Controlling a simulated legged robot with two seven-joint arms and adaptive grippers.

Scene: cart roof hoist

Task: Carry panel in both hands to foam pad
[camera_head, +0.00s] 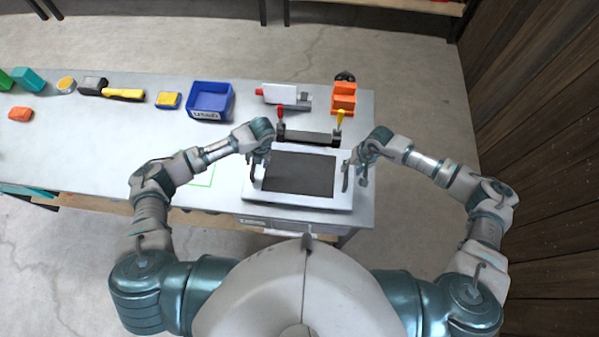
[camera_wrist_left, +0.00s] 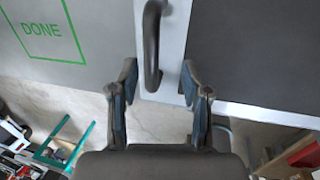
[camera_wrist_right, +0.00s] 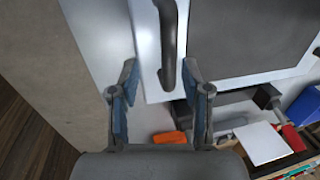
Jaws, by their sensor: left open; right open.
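The panel (camera_head: 345,195) is a pale plate with a dark rectangular middle, at the right end of the table, with a dark bar handle on each short side. My left gripper (camera_head: 257,164) is open at its left handle. In the left wrist view, that handle (camera_wrist_left: 152,45) lies between the spread fingers (camera_wrist_left: 158,85), untouched by them. My right gripper (camera_head: 355,170) is open at the right handle (camera_head: 346,178). In the right wrist view, its fingers (camera_wrist_right: 160,80) stand on both sides of the handle (camera_wrist_right: 168,45), apart from it. I cannot pick out a separate foam pad.
A green DONE outline (camera_head: 200,174) marks the table (camera_head: 110,160) left of the panel. A dark bar fixture (camera_head: 307,137) with red and yellow levers stands behind it. A blue bin (camera_head: 210,101) and orange blocks (camera_head: 343,99) stand farther back. A wooden wall is at right.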

